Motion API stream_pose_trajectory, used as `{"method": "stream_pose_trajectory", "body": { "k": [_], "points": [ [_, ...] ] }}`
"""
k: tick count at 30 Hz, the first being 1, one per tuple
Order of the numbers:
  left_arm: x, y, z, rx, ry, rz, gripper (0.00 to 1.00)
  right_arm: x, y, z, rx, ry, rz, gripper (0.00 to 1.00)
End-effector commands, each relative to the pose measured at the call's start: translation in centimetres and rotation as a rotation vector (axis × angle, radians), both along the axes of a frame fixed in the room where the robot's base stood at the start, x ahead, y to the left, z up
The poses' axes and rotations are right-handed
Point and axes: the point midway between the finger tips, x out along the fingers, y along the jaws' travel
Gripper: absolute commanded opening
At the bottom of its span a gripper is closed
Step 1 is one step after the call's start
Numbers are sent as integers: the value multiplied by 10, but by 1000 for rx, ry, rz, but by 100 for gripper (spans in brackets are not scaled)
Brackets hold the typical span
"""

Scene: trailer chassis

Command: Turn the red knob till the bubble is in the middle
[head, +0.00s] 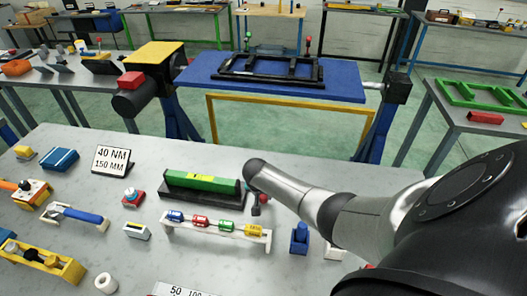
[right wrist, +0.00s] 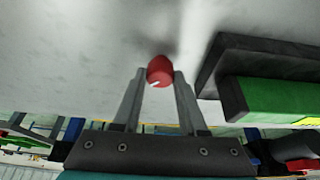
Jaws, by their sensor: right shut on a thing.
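The red knob (right wrist: 160,69) is between my right gripper's fingertips (right wrist: 160,82) in the right wrist view. The gripper is shut on it, and a small white mark shows on its face. In the head view my right arm hides most of the gripper; a bit of red (head: 264,197) shows below the arm's end. The green level (head: 202,181) lies on a black base (head: 215,193) just left of there. Its yellow window shows dark marks, but the bubble is too small to make out. My left gripper is in neither view.
A 40 NM / 150 MM sign (head: 112,159) stands at the left. A white rack (head: 215,228) with coloured rollers is in front of the level. A blue block (head: 299,238) stands near my right arm. A blue table (head: 340,88) with a black chassis frame is behind.

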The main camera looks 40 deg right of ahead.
Motion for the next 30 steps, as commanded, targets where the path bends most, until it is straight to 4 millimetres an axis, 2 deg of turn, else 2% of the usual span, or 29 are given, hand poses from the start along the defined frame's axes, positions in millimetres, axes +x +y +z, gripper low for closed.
{"method": "stream_pose_trajectory", "body": {
  "k": [11,30],
  "points": [
    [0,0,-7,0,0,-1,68,3,3,-2,3,1,-359,0],
    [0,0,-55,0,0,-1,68,7,1,-3,0,-1,-924,0]
  ]
}}
